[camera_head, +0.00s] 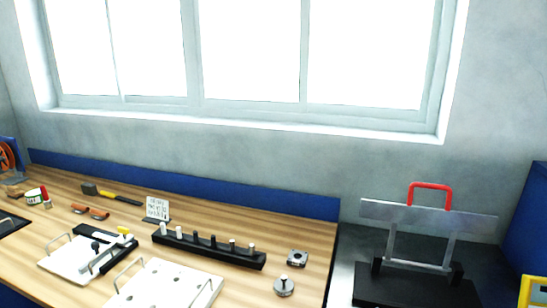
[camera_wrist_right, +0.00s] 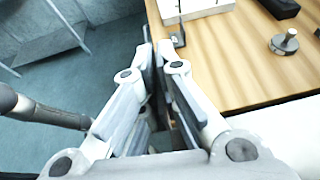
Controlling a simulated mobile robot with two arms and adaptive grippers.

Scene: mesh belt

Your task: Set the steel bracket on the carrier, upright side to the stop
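I cannot pick out the steel bracket with certainty. A small grey piece (camera_wrist_right: 178,39) lies near the table edge beside a white plate in the right wrist view; its shape is unclear. White plates with wire handles stand on the bench in the head view: one at the front (camera_head: 165,286), and one to its left (camera_head: 68,262) carrying a black fixture (camera_head: 98,250). I cannot tell which is the carrier or stop. My right gripper (camera_wrist_right: 157,48) appears shut, its fingers close together with nothing visible between them, near the table edge. My left gripper is out of view.
A black rack with pegs (camera_head: 208,248), a square part with a hole (camera_head: 297,257) and a round knobbed part (camera_head: 284,287) stand to the right. A metal frame with a red handle (camera_head: 430,186) stands at far right. A hammer (camera_head: 110,194) lies at the back.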

